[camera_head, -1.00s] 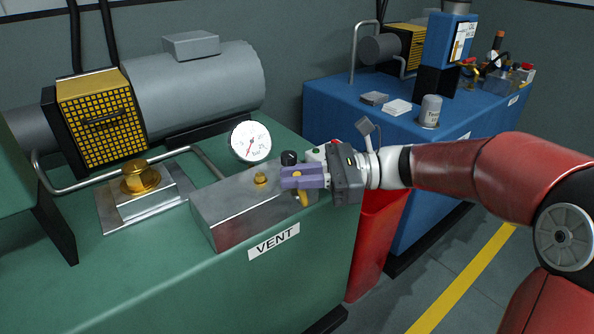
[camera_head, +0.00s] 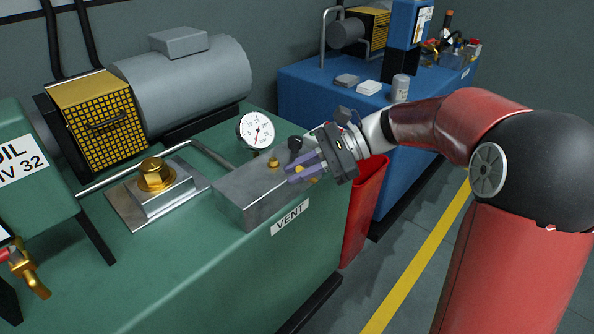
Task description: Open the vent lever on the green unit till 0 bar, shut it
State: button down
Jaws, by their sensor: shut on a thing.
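The green unit (camera_head: 190,270) fills the left and middle, with a white VENT label (camera_head: 290,217) on its front edge. A grey metal block (camera_head: 245,200) sits above the label.
A brass fitting (camera_head: 155,174) and a bent pipe are left of the block. A grey motor (camera_head: 195,80) stands behind. A red bin (camera_head: 365,205) is beside the green unit. A blue unit (camera_head: 300,85) with a can (camera_head: 400,88) is at the back right. Floor shows at right.

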jog(key=c, duration=1.5)
grip_release()
jog(key=shift+v, duration=4)
jog(key=shift+a, duration=0.1)
